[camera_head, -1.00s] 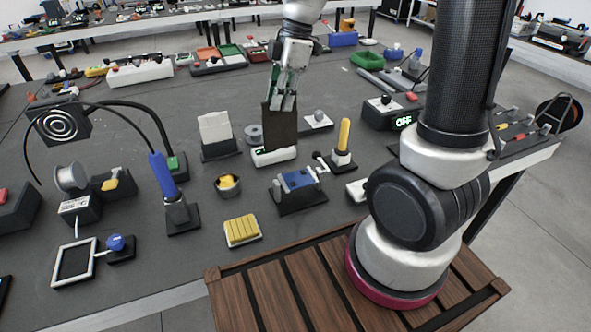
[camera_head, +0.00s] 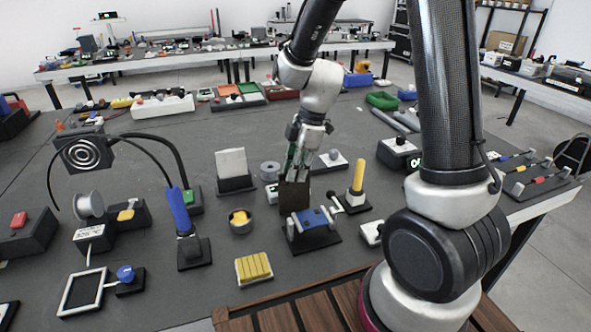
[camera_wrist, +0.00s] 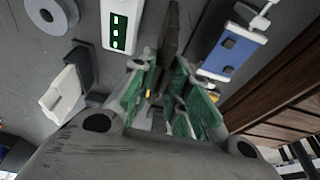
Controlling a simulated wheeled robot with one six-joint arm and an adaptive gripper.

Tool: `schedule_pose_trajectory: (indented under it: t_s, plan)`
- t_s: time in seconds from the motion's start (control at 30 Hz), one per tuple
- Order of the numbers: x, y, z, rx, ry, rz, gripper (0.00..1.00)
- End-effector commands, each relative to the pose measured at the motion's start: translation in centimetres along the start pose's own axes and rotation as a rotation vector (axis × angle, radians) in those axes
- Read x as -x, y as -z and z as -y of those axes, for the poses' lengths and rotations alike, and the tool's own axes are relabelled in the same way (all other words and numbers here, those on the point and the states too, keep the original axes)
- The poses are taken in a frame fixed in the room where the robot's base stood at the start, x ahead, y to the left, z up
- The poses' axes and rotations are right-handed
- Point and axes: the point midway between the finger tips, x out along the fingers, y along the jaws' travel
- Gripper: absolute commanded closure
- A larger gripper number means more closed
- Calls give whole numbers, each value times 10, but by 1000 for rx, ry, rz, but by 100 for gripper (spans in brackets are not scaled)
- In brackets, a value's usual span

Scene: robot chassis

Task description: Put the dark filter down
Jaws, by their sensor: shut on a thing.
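The dark filter is a dark brown rectangular plate (camera_head: 294,199), held upright just behind the blue-topped stand (camera_head: 312,222). My gripper (camera_head: 299,174) is shut on its upper part from above. In the wrist view the filter (camera_wrist: 171,32) shows edge-on beyond the green-padded fingers of my gripper (camera_wrist: 160,92). I cannot tell whether its lower edge touches the table. A white plate (camera_head: 231,162) stands in a black holder (camera_head: 236,184) to the left, apart from my gripper.
A small white device with a green display (camera_wrist: 119,28) lies just left of the filter. A yellow-handled tool (camera_head: 358,177) stands at right, a cup with yellow contents (camera_head: 240,221) at left, a yellow ribbed block (camera_head: 254,269) in front. Bare table (camera_head: 215,275) shows between them.

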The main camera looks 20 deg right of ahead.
Motion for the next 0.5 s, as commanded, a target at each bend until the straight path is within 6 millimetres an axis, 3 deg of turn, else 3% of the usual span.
schedule_pose_trajectory:
  t_s: [0.13,0.17,0.27,0.5]
  plan:
    - [-3,-1,0,-1,1,0,100]
    - [-3,-1,0,-1,1,0,81]
    - [-3,-1,0,0,1,0,63]
    - [-2,-1,0,0,1,0,61]
